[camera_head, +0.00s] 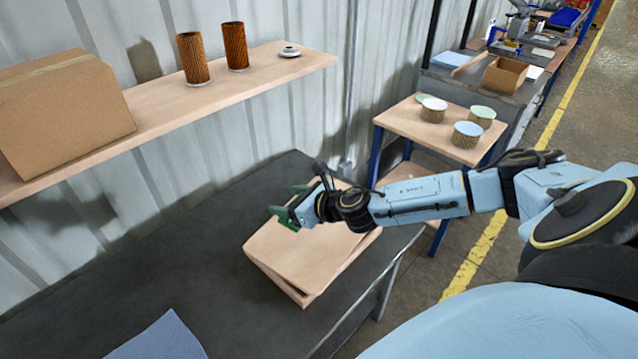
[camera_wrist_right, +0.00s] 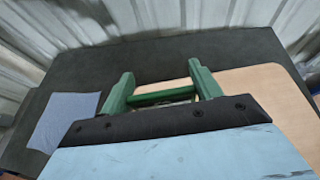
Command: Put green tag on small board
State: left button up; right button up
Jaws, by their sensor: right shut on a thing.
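My right gripper (camera_head: 286,202) is over the far left part of the light wooden board (camera_head: 300,252) on the dark table. Its green fingers stand apart in the right wrist view (camera_wrist_right: 161,80), with a narrow green piece (camera_wrist_right: 160,97) spanning between them. This seems to be the green tag held in the jaws, but its colour blends with the fingers. The board also shows beside and beyond the fingers in the wrist view (camera_wrist_right: 265,90). Whether the held piece touches the board cannot be told. My left gripper is not in view.
A blue-grey sheet (camera_head: 160,340) lies on the dark table (camera_head: 150,275). A wall shelf (camera_head: 225,93) holds a cardboard box (camera_head: 60,115), two brown filter cartridges (camera_head: 193,58) and a small pale disc (camera_head: 289,50).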

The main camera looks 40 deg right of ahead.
jog(key=d, duration=0.2)
jog(key=shift+d+r, duration=0.2)
jog(key=shift+d, duration=0.15)
jog(key=b, duration=0.3)
send_over(301, 234)
notch_tip(301, 234, down, 6)
jog(key=shift+r, duration=0.15)
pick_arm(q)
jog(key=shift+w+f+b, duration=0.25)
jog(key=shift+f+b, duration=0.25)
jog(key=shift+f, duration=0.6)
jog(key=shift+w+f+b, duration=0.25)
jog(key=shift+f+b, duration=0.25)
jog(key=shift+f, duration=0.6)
pick_arm(e)
jog(key=shift+f, duration=2.1)
jog(key=shift+f, duration=0.2)
jog(key=o, duration=1)
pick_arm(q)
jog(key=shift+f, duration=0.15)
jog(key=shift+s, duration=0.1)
pick_arm(e)
jog(key=shift+r, duration=0.1)
